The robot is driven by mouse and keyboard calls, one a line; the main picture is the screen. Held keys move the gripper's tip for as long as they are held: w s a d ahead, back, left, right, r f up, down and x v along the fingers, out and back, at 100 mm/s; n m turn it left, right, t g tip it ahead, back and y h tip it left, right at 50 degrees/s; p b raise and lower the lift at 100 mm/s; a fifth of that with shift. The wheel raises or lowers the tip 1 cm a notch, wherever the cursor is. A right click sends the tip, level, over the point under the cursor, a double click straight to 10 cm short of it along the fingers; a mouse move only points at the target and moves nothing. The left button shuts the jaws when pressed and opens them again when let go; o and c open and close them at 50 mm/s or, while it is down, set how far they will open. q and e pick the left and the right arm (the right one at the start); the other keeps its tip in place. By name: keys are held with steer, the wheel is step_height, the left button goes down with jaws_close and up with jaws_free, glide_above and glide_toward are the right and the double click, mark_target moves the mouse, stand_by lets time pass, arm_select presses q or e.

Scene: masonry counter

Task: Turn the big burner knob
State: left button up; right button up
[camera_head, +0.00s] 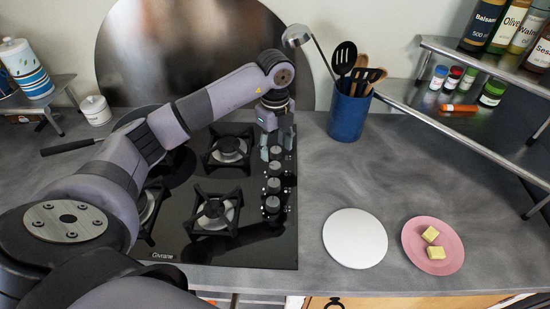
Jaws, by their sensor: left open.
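A black glass gas hob (270,245) is set into the counter, with a column of several dark knobs along its right side. The farthest visible knob (276,153) is just below my left gripper (274,146). The gripper points down at the far end of the knob column, with its fingers open. I cannot tell whether the fingers touch this knob. The nearer knobs (272,186) stand clear of the gripper. I cannot tell which knob belongs to the big burner. The front right burner (214,211) and back right burner (228,149) show, while my arm covers part of the left burners.
A blue utensil holder (346,115) stands right of the hob's far end. A white round plate (354,239) and a pink plate (446,262) with yellow pieces lie to the right. A shelf (465,143) holds jars and bottles. The counter's middle right is clear.

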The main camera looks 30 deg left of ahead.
mark_target(275, 165)
arm_select(q)
steer(key=shift+r, duration=2.3)
